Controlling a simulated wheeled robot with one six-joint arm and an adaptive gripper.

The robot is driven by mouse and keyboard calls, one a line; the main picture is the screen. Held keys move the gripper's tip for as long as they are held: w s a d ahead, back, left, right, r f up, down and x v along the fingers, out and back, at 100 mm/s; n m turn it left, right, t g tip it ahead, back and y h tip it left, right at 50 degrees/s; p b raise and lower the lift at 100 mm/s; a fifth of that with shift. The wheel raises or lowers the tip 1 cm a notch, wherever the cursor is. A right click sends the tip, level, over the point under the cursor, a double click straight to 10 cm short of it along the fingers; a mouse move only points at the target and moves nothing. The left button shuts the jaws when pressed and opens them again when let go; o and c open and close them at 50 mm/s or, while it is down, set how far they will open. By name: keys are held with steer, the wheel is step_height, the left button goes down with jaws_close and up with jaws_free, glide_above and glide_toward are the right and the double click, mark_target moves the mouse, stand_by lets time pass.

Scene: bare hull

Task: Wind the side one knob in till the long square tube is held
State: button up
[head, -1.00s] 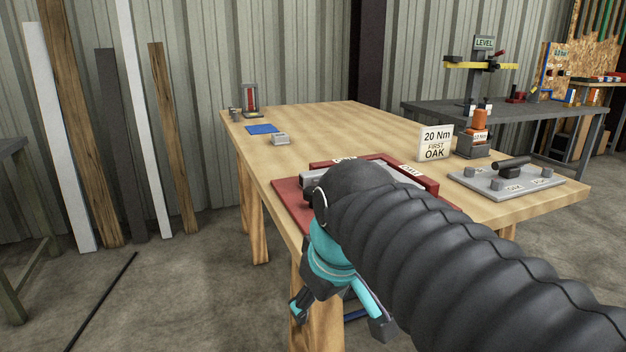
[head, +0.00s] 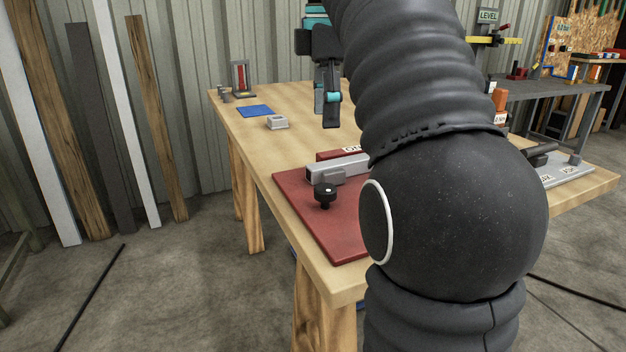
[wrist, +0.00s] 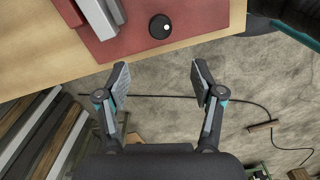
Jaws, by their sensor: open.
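A black knob (head: 325,194) with a white dot sits on a red base plate (head: 336,235) at the near left part of the wooden table. It also shows in the wrist view (wrist: 160,27), ahead of my fingers and between their lines. A grey square tube (head: 345,166) lies behind the knob on the plate; its right part is hidden by my arm. In the wrist view the tube (wrist: 98,18) is at top left. My gripper (wrist: 160,80) is open and empty, apart from the knob. In the head view my gripper (head: 330,110) hangs above the table, left of my arm.
A small grey block (head: 277,122), a blue mat (head: 255,111) and a red-backed stand (head: 241,78) are at the table's far left. A grey plate (head: 562,170) with a black handle is at right. Boards lean on the wall at left.

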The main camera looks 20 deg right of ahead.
mark_target(325, 188)
step_height(325, 188, down, 14)
steer(key=b, duration=0.7)
steer(key=shift+r, duration=0.2)
steer(key=c, duration=1.1)
